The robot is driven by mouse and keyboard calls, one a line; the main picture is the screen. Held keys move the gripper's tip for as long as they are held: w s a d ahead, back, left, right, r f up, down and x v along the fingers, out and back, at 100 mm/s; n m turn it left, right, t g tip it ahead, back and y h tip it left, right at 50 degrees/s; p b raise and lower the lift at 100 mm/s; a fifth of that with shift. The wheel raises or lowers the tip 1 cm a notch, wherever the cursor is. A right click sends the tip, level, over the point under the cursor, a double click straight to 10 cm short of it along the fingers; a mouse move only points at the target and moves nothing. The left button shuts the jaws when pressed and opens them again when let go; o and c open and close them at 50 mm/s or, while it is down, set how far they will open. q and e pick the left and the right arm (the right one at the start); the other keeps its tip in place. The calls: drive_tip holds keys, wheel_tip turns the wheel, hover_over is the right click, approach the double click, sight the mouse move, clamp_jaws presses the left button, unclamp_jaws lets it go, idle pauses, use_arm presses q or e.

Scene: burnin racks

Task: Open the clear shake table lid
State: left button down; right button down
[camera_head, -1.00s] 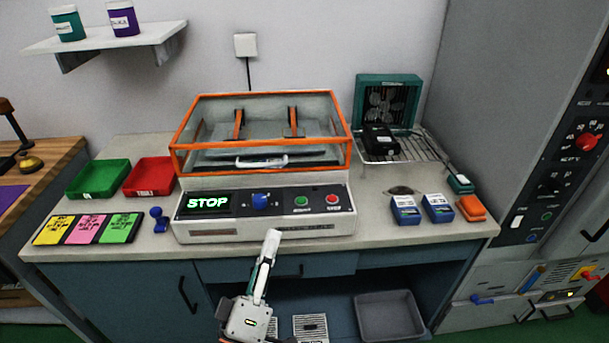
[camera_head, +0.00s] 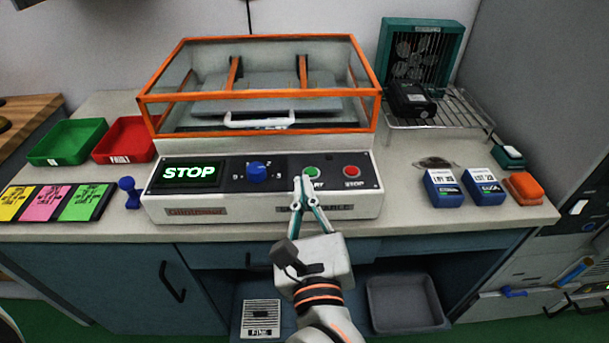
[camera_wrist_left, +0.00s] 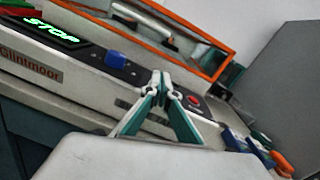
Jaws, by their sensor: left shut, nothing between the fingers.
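The shake table (camera_head: 226,203) stands on the bench, its display reading STOP. Its clear lid (camera_head: 328,110) with an orange frame is closed over the platform. A white handle (camera_head: 259,120) is on the lid's front. In the left wrist view, the lid's orange frame (camera_wrist_left: 196,68) and white handle (camera_wrist_left: 146,25) show at the top. My left gripper (camera_head: 302,179) is shut and empty in front of the control panel, its tips near the green button, below the handle. It also shows in the left wrist view (camera_wrist_left: 161,77). My right gripper is not in view.
Left of the shake table are a green tray (camera_head: 68,143), a red tray (camera_head: 124,140) and coloured cards (camera_head: 86,203). At right are a wire rack (camera_head: 444,108), a fan unit (camera_head: 421,48), blue boxes (camera_head: 443,190) and an orange item (camera_head: 523,188).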

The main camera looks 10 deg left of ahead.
sight(299, 172)
use_arm(q)
drive_tip(key=x, duration=0.8)
drive_tip(key=shift+w+a, duration=0.15)
drive_tip(key=r, duration=0.1)
drive_tip(key=r+p, duration=0.1)
drive_tip(key=shift+a+r, duration=0.4)
drive_tip(key=shift+r, duration=0.35)
drive_tip(key=shift+w+a+r, duration=0.1)
drive_tip(key=shift+a+r, duration=0.05)
drive_tip(key=shift+a, duration=0.05)
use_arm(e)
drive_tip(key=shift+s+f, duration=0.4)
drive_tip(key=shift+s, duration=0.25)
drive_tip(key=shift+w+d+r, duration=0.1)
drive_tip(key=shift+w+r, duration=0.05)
